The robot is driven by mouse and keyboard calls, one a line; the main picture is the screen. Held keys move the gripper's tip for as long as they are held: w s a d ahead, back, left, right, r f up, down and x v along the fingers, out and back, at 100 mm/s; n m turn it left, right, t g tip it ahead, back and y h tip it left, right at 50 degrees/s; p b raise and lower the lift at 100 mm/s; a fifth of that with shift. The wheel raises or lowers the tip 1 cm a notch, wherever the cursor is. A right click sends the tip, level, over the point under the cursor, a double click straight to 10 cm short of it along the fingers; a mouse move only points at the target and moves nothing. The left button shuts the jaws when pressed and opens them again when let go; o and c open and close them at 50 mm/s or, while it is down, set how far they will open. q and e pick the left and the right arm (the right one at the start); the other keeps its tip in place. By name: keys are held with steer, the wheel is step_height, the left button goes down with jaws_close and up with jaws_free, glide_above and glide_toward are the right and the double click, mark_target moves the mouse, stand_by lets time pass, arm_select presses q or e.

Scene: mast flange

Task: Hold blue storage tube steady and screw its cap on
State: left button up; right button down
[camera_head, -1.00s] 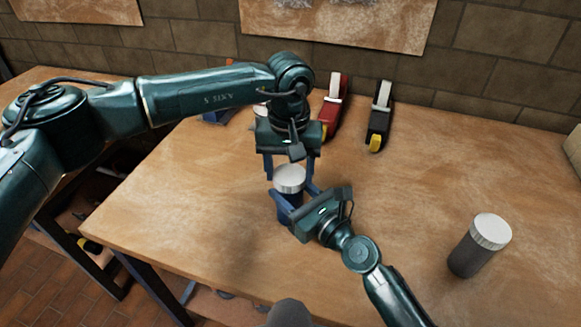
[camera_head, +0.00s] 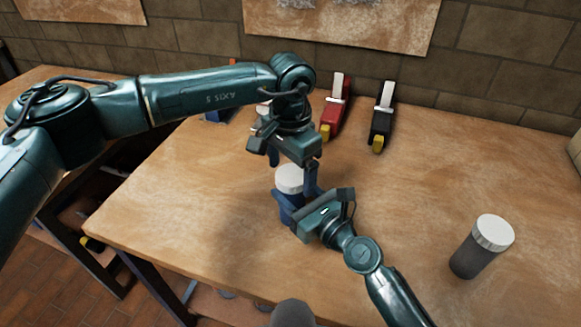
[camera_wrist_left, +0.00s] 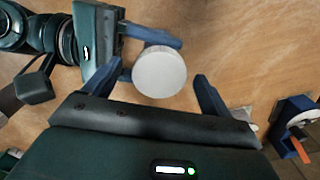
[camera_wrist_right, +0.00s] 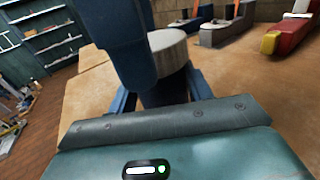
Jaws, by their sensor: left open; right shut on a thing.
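The blue storage tube (camera_head: 290,202) stands upright on the table, mostly hidden behind gripper fingers; its body looks dark in the right wrist view (camera_wrist_right: 166,92). A white round cap (camera_head: 289,178) sits level on its top; I cannot tell how tightly it is seated. The cap also shows in the left wrist view (camera_wrist_left: 160,72) and right wrist view (camera_wrist_right: 168,48). My right gripper (camera_head: 291,206) is shut on the tube below the cap. My left gripper (camera_head: 293,176) points down over the cap, open, its fingers apart on either side of it.
A grey tube with a white lid (camera_head: 480,246) stands at the right. A red tool (camera_head: 335,112) and a black tool (camera_head: 382,118) stand near the back wall. A blue object (camera_head: 213,116) is partly hidden behind my left arm.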

arm_select(q)
step_height(320, 180, up, 12)
stand_by(0.6)
arm_select(e)
steer(key=c, duration=0.6)
jaws_free()
steer(key=shift+o, duration=0.2)
steer(key=b+v, duration=0.1)
steer(key=v, duration=1.1)
steer(key=shift+s+d+b, duration=0.2)
steer(key=shift+s+b, duration=0.05)
steer(key=shift+b, duration=0.15)
arm_select(q)
steer(key=shift+f, duration=0.9)
arm_select(e)
steer(key=shift+s+d, duration=0.2)
steer(key=shift+s, duration=0.05)
